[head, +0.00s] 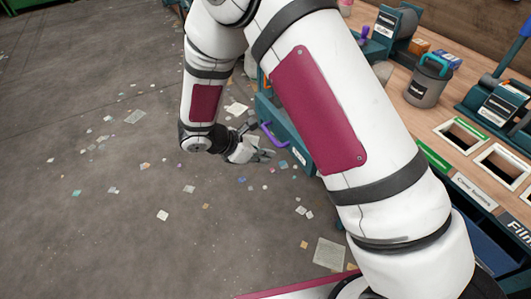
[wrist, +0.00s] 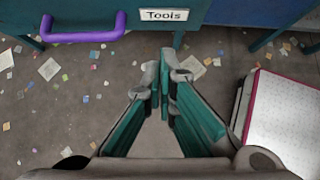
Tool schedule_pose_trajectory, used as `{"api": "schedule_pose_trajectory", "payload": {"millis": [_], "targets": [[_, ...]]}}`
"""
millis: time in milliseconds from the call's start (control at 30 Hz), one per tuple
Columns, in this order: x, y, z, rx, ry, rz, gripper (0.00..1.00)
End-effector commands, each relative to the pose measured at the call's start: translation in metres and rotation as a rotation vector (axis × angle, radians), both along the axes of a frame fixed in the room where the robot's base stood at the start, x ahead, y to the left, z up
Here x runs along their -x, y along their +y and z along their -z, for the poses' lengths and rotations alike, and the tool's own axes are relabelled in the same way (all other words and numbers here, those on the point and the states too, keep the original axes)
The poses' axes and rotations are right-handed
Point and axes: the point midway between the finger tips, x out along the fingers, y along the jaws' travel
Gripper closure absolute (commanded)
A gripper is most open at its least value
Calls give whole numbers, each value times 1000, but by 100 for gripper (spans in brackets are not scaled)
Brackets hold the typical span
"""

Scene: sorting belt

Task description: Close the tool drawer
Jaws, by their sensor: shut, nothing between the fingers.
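The tool drawer has a teal front (head: 291,143) below the bench in the head view, and my arm hides part of it. In the wrist view, the drawer front (wrist: 140,35) spans the top left and has a white "Tools" label (wrist: 164,15). Its purple handle (head: 270,134) also shows in the wrist view (wrist: 84,32), left of my fingers. My gripper (head: 267,156) is shut and empty. In the wrist view, its fingertips (wrist: 166,62) are below the label and right of the handle. I cannot tell whether they touch the front, or how far the drawer stands out.
The wooden bench (head: 408,115) carries a grey canister (head: 428,82), teal machines and framed slots at the right. Scraps of paper litter the grey floor (head: 90,235). The floor left of the drawer is otherwise open. My own base shows at the lower edge.

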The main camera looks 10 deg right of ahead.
Motion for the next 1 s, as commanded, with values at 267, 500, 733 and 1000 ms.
{"api": "schedule_pose_trajectory", "payload": {"millis": [267, 500, 733, 1000], "targets": [[-12, -39, 41, 1, 3, 4, 100], [-22, -70, 48, -2, -2, 5, 100], [-27, -83, 48, -2, -2, 2, 100], [-27, -84, 48, -2, -2, 2, 100]]}}
